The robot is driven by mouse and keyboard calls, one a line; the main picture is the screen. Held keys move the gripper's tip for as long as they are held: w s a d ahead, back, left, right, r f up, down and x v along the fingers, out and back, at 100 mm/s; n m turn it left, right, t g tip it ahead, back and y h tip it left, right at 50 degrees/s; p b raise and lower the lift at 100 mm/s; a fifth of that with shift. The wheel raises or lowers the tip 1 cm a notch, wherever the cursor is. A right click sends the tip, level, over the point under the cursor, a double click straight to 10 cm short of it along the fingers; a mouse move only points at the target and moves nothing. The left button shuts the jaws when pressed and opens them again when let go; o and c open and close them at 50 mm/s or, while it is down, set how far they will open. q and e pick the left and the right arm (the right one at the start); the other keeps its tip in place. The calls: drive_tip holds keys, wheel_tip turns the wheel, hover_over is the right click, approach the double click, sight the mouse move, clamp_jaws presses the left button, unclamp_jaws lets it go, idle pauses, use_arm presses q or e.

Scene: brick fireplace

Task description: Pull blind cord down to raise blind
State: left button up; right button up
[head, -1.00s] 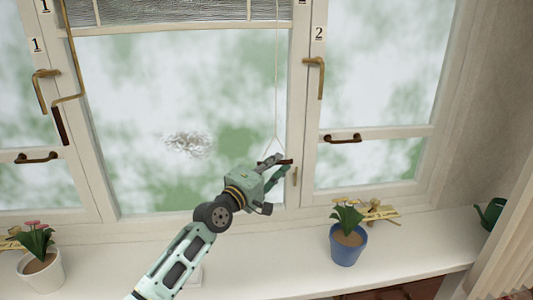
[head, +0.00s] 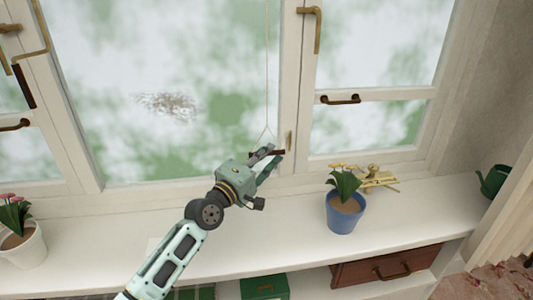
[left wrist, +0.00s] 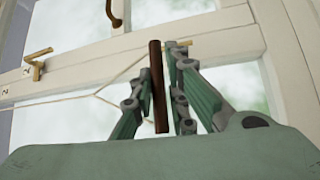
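The blind cord (head: 267,80) hangs taut in front of the middle pane and splits into two strands at its lower end. A dark brown bar handle (head: 280,152) hangs from it. My left gripper (head: 268,155) has its fingers around this handle, low by the sill. In the left wrist view the handle (left wrist: 158,85) stands between the green fingers (left wrist: 162,70), and the pale cord strands (left wrist: 90,95) run off to the left. The blind itself is not in view now. My right gripper is not in view.
A white sill (head: 270,235) runs below the window. It bears a blue flower pot (head: 344,220) right of my gripper, a wooden figure (head: 375,178), a green watering can (head: 494,181) and a white pot (head: 25,250) at left. A drawer (head: 385,268) lies below.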

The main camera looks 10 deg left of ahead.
use_arm(q)
drive_tip(key=o, duration=0.4)
drive_tip(key=shift+f, duration=0.2)
drive_tip(key=shift+c, duration=0.2)
drive_tip(key=shift+r, duration=0.1)
drive_tip(key=v, duration=1.2)
